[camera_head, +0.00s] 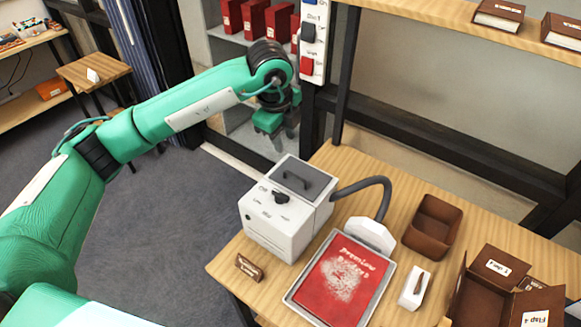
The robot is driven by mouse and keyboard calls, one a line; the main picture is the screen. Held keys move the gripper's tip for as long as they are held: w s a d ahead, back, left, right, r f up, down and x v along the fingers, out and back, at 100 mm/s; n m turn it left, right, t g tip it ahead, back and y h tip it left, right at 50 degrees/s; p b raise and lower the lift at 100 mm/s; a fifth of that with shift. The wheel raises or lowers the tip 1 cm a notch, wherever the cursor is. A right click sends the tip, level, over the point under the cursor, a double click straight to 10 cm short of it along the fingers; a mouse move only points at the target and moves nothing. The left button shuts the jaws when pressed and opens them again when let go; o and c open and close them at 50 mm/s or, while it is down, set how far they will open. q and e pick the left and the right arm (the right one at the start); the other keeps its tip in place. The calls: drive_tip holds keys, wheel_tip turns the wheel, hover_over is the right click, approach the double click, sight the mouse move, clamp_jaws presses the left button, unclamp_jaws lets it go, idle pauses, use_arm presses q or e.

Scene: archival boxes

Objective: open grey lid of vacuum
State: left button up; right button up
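The vacuum (278,232) is a white box at the left of the wooden table, with a dark knob and small labels on its front. Its grey lid (305,175), with a dark handle, lies shut on top. A dark hose (375,183) runs from its right side to a white nozzle (369,235). My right gripper is not in view.
A red book (342,280) with a pale dusty patch lies in a grey tray (377,300). A brown open box (433,224), a white holder (414,290) and flap boxes (487,290) stand to the right. A small brown label block (249,268) sits near the left edge. A shelf (455,28) crosses above.

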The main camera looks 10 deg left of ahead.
use_arm(q)
drive_tip(key=p, duration=0.4)
hover_over(291, 182)
wheel_tip(291, 182, down, 12)
drive_tip(key=shift+a+r, duration=0.1)
drive_tip(key=shift+r, duration=0.05)
drive_tip(key=shift+f, duration=0.55)
clamp_jaws()
